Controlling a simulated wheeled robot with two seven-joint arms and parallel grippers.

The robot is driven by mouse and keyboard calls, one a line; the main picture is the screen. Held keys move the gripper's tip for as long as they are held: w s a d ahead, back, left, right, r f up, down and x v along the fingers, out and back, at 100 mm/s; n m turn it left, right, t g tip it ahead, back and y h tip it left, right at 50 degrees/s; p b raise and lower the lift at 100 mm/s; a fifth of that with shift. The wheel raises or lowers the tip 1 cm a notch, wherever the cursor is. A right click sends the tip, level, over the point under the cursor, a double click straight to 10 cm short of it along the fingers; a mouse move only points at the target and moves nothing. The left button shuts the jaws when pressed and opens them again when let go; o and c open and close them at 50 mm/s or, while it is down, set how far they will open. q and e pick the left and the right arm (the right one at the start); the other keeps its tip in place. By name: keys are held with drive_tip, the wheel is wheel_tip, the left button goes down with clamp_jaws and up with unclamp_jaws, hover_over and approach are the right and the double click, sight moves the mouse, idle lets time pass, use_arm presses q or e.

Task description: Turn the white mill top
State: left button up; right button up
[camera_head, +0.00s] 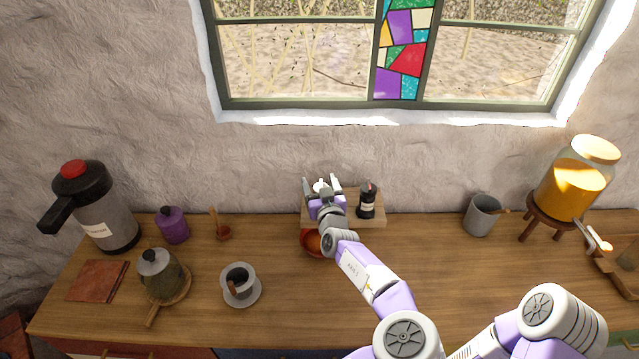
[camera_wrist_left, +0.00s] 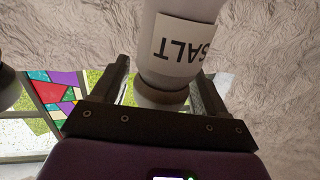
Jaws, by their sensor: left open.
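The white mill (camera_head: 320,185) stands at the back of the counter, mostly hidden by my left gripper (camera_head: 321,187) in the head view. In the left wrist view the white mill (camera_wrist_left: 180,45) shows upside down with a "SALT" label, and its darker rounded top (camera_wrist_left: 162,97) lies between the two fingers of my left gripper (camera_wrist_left: 162,80). The fingers are open, one on each side of the top; a gap shows at the left finger, and contact at the right finger is hard to tell. My right gripper is out of view.
A black mill (camera_head: 367,201) stands close right of the gripper on the same wooden board (camera_head: 378,222). A reddish bowl (camera_head: 306,247) sits in front, partly under my forearm. A grey mug (camera_head: 482,216) stands farther right. The counter between is clear.

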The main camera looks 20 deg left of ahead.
use_arm(q)
drive_tip(key=shift+w, duration=0.15)
drive_tip(key=c, duration=1)
drive_tip(key=shift+a+m+t+h, duration=0.2)
drive_tip(key=shift+m+t+h, duration=0.15)
drive_tip(key=shift+h, duration=0.25)
